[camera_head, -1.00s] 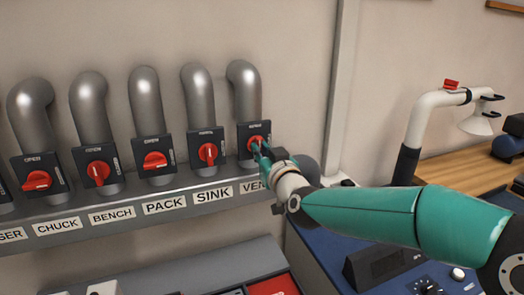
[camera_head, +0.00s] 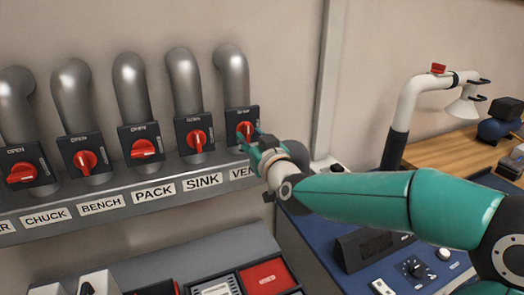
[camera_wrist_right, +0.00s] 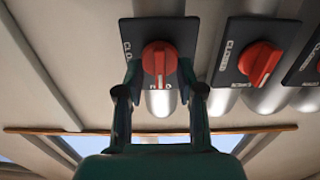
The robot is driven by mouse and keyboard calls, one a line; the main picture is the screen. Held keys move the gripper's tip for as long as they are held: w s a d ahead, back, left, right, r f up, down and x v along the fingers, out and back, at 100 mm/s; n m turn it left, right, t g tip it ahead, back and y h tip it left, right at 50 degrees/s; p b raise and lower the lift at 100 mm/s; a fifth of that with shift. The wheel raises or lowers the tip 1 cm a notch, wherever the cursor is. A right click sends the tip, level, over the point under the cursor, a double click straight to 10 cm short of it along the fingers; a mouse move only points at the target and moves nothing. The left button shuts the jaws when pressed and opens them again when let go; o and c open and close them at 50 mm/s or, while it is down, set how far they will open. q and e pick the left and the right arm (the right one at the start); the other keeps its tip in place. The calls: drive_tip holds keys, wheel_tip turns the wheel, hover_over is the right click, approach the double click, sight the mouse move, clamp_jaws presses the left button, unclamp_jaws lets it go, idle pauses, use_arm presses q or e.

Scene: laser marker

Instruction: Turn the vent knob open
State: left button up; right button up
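The vent knob (camera_head: 244,128) is red, on a dark plate under the rightmost metal pipe, above the partly hidden "VENT" label (camera_head: 241,173). My right gripper (camera_head: 255,143) is at the knob's lower right in the head view. In the right wrist view my right gripper (camera_wrist_right: 160,72) has one finger on each side of the knob, with narrow gaps; firm contact does not show. My left gripper is out of view.
The sink knob (camera_head: 197,140) sits close to the left, with the pack (camera_head: 143,148), bench (camera_head: 84,160) and chuck (camera_head: 22,172) knobs beyond. A grey label ledge (camera_head: 130,215) runs below. A blue bench surface (camera_head: 345,225) lies under my right arm.

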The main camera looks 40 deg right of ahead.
drive_tip(key=v, duration=1.1)
drive_tip(key=shift+s+a, duration=0.1)
